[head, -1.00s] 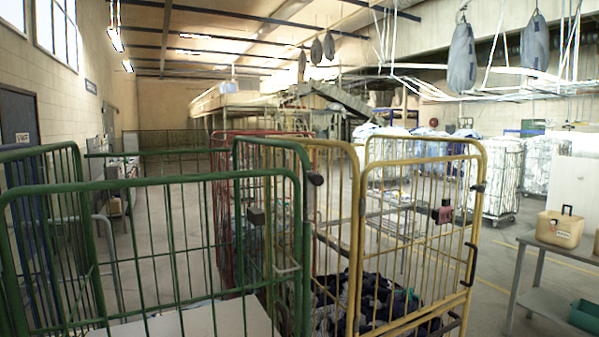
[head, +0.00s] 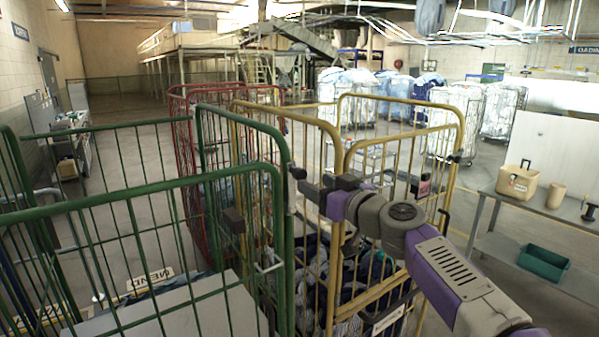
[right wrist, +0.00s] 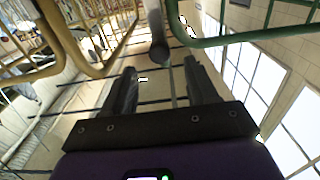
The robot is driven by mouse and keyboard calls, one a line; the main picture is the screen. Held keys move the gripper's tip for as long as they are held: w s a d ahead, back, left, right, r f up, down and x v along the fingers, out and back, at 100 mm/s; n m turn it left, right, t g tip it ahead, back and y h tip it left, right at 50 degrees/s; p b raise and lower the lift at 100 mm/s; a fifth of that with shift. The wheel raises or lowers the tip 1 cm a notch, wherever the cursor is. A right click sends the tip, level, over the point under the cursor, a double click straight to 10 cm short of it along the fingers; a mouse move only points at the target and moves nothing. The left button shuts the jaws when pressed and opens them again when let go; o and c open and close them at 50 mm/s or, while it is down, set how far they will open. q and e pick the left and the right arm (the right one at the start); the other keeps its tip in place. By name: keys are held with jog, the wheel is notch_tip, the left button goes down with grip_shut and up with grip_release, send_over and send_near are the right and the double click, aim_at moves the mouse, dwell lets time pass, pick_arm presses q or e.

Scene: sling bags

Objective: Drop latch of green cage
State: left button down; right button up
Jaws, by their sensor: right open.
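The green cage (head: 140,196) stands at the left in the head view, with a pale panel inside it. A dark latch piece (head: 298,172) sits near the top of its right corner post. My right gripper (head: 308,187) reaches in from the right over the yellow cage, close to that corner. In the right wrist view its two dark fingers (right wrist: 161,70) are apart. A dark rounded piece (right wrist: 158,48), seemingly the latch, shows between and beyond the tips; I cannot tell if they touch it. A green rail (right wrist: 250,38) runs at upper right. My left gripper is not in view.
A yellow cage (head: 343,122) with dark cloth bags stands right beside the green cage, under my right arm. A red cage (head: 182,92) is behind. A grey table (head: 490,205) with a tan box (head: 518,183) stands right. Floor farther back at left is open.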

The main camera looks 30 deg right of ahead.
aim_at(302, 177)
jog(key=w, duration=0.2)
jog(key=w+p, duration=0.1)
jog(key=w, duration=0.1)
jog(key=w+p, duration=0.1)
jog(key=w, duration=0.1)
jog(key=shift+w+a+f, duration=0.15)
jog(key=shift+w+a, duration=0.1)
jog(key=shift+w, duration=0.1)
grip_shut()
